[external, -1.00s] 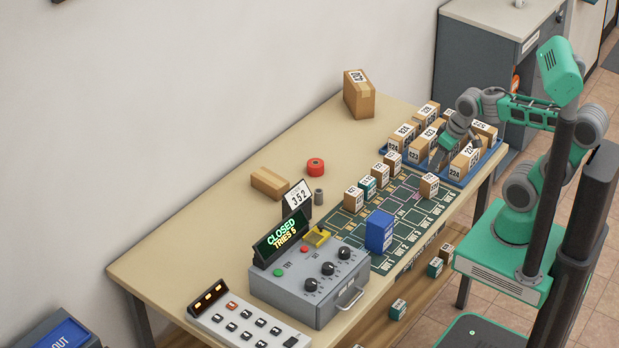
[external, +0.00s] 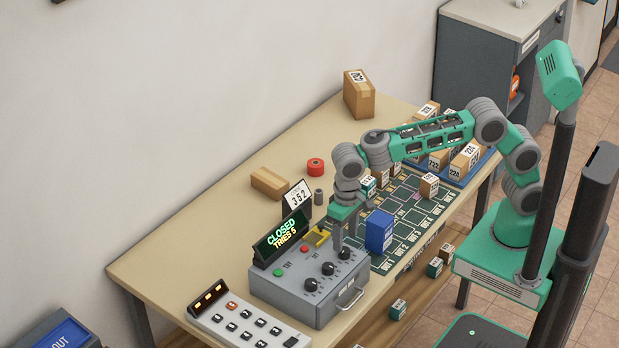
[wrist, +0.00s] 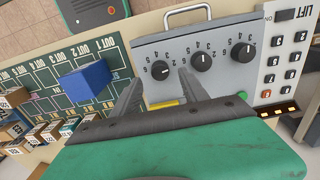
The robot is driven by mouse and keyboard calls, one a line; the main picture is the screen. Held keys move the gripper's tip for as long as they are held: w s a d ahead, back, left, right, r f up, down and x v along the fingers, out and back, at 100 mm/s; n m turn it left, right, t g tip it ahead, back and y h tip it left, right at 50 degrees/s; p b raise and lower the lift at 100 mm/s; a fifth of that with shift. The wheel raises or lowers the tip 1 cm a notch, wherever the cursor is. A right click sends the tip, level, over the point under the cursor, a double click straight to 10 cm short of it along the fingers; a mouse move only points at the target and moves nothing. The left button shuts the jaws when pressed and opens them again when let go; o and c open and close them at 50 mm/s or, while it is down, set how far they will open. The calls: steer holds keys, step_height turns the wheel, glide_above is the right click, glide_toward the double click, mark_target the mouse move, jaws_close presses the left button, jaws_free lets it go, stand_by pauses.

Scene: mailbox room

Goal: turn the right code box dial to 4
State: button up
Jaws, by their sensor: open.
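The grey code box (external: 310,290) stands on the table with three black dials on its top. The right dial (external: 343,253) is the one nearest the blue block; in the wrist view it is the leftmost dial (wrist: 160,70). It has a white pointer mark, but I cannot surely read its number. The middle dial (external: 327,269) and left dial (external: 311,285) sit beside it. My gripper (external: 345,242) points down just above the right dial, open; in the wrist view its fingers (wrist: 158,84) are spread on either side of that dial, with no clear contact.
The display (external: 282,236) on the box reads CLOSED, TRIES 5. A card (external: 299,195) behind it reads 352. A blue block (external: 379,231) stands close right of the box on the green mat. A yellow bracket (external: 317,236) and a button panel (external: 245,325) are near.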

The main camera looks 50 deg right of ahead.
mark_target(345, 250)
step_height(345, 250, down, 4)
steer(key=shift+f, duration=0.15)
steer(key=shift+c, duration=0.5)
jaws_close()
